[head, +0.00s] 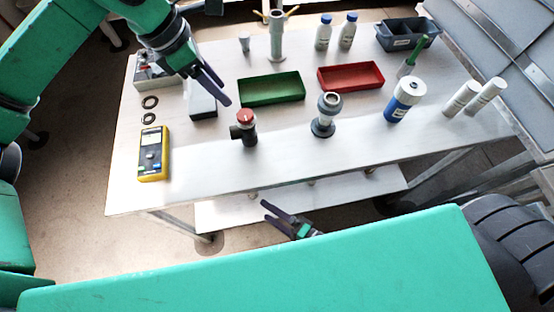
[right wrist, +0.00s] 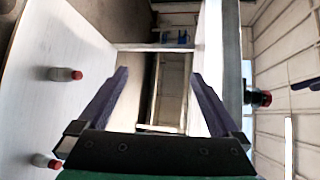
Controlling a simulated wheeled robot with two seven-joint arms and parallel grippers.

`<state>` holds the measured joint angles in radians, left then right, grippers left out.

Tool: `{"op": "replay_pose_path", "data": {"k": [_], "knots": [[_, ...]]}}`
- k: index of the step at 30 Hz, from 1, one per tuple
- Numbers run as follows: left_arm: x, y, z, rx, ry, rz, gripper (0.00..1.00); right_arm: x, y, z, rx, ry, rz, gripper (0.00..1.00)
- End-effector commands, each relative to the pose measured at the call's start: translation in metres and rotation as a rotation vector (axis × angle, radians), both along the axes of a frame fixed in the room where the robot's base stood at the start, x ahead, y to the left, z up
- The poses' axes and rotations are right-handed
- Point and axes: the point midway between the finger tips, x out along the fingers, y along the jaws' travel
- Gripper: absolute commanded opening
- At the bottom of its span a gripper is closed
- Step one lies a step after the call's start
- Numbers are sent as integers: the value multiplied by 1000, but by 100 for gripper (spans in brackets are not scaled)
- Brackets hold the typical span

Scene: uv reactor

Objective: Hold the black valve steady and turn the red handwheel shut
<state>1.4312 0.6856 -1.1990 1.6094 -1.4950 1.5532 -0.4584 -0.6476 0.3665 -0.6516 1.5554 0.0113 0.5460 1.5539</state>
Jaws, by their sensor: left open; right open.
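The black valve (head: 246,136) stands upright on the white table, left of centre near its front. Its red handwheel (head: 244,116) sits on top. In the right wrist view a black object with a red end, apparently the valve (right wrist: 258,98), shows small beyond the table edge. My left gripper (head: 222,97) is open and empty, above the table behind and left of the valve, apart from it. My right gripper (head: 266,211) is open and empty in front of the table's front edge, apparently lower than the tabletop; its spread fingers show in the right wrist view (right wrist: 160,73).
A grey flanged fitting (head: 324,115) stands right of the valve. Green (head: 271,90) and red (head: 350,77) trays lie behind. A yellow meter (head: 153,154) lies at left. The table (head: 240,180) is bare in front of the valve. Red-capped bottles (right wrist: 66,74) stand on a white surface.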

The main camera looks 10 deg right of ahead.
Motion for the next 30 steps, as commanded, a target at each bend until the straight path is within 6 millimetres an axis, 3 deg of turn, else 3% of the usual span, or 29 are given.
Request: {"op": "replay_pose_path", "data": {"k": [1,5,6,7,12,15,23,30], "knots": [[0,0,0,0,0,0,50,-6,14,30,146,18,4,100],[0,0,0,0,0,0,50,-22,39,110,556,104,27,100],[0,0,0,0,0,0,50,-19,35,135,705,158,15,100],[0,0,0,0,0,0,50,-4,23,142,785,212,-23,100],[0,0,0,0,0,0,50,57,-24,149,1052,486,-195,100],[0,0,0,0,0,0,50,75,-33,156,1179,640,-235,100],[0,0,0,0,0,0,50,89,-31,154,1230,769,-260,100],[0,0,0,0,0,0,50,127,-7,156,1234,762,-261,100]]}}
